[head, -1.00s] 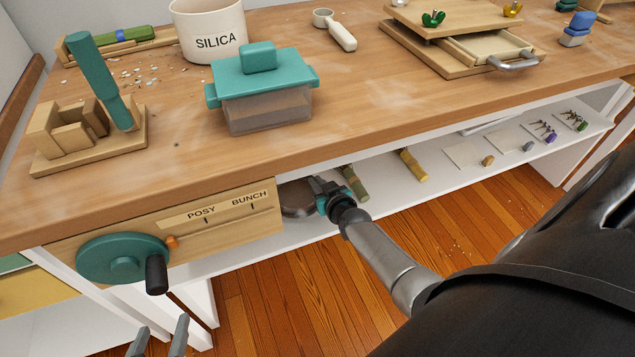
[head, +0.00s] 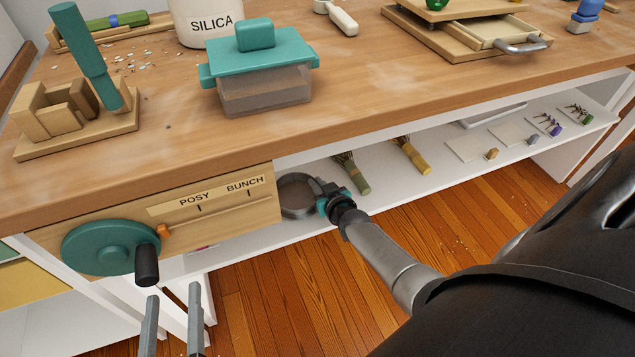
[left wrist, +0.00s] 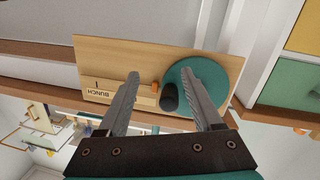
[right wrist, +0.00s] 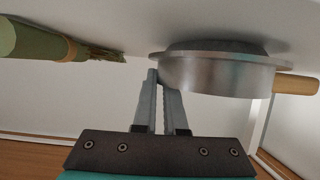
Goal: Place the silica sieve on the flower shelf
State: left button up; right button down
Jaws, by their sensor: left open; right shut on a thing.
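The silica sieve (head: 297,195), a round grey metal pan, is at the left end of the white shelf (head: 425,186) under the bench top. In the right wrist view the sieve (right wrist: 220,76) shows its metal rim and a light wooden handle (right wrist: 297,85) on the far side. My right gripper (head: 328,190) is shut on the sieve's near rim. Whether the sieve touches the shelf is unclear. My left gripper (head: 172,291) is open and empty, low in front of the green crank wheel (head: 110,247); the wheel also shows in the left wrist view (left wrist: 208,84).
A green-stemmed bundle (head: 352,173) lies just right of the sieve, with a yellow bundle (head: 411,155) further right. The wooden POSY/BUNCH panel (head: 240,222) borders the sieve's left. A teal-lidded box (head: 262,85) and SILICA pot (head: 205,25) stand on the bench top.

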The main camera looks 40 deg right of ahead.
jog(key=shift+f, duration=0.1)
dwell(0.3)
jog(key=c, duration=1)
grip_release()
jog(key=shift+s, duration=0.1)
